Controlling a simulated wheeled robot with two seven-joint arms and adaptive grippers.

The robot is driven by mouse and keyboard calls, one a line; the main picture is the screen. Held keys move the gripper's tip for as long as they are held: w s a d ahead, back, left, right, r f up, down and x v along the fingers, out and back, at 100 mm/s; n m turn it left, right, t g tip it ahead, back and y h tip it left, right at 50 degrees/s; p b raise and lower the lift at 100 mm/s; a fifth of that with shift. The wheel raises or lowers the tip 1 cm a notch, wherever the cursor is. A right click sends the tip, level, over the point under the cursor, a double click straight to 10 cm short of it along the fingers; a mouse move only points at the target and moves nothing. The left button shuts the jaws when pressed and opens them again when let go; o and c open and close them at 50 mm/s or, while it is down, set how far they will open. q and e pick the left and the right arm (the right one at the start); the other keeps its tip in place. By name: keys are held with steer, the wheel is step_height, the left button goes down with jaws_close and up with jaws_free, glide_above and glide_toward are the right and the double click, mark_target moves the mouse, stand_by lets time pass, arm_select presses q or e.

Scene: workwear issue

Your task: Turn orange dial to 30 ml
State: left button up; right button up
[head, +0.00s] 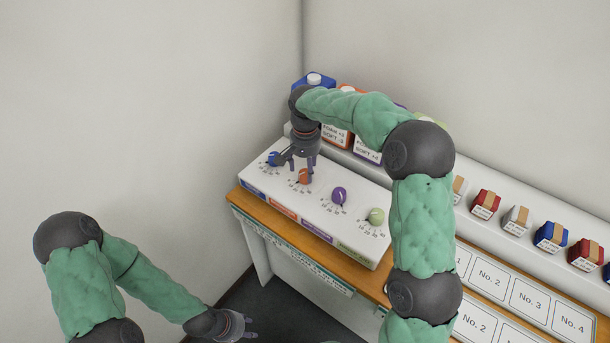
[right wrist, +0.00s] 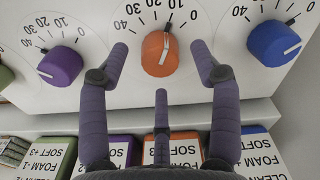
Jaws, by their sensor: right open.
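The orange dial (head: 304,177) sits on the white sloped panel (head: 262,185), between the blue dial (head: 273,159) and the purple dial (head: 339,196). In the right wrist view the orange dial (right wrist: 160,62) shows between the spread fingers of my right gripper (right wrist: 160,50). Its white pointer line points near the 10 mark; the scale runs from 0 at right to 40 at left. My right gripper (head: 299,172) is open over the dial; contact cannot be told. My left gripper (head: 240,326) is low at the bottom, away from the panel; its finger opening is unclear.
A green dial (head: 376,216) is at the panel's right end. Labelled cartons (right wrist: 178,150) stand in a row behind the dials. Small boxes (head: 486,203) line the shelf at right, above numbered cards (head: 530,297). Walls close in behind and at left.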

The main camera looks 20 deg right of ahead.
steer(key=shift+f+b, duration=0.3)
steer(key=shift+f, duration=1.05)
steer(key=c, duration=1.2)
steer(key=shift+o, duration=0.2)
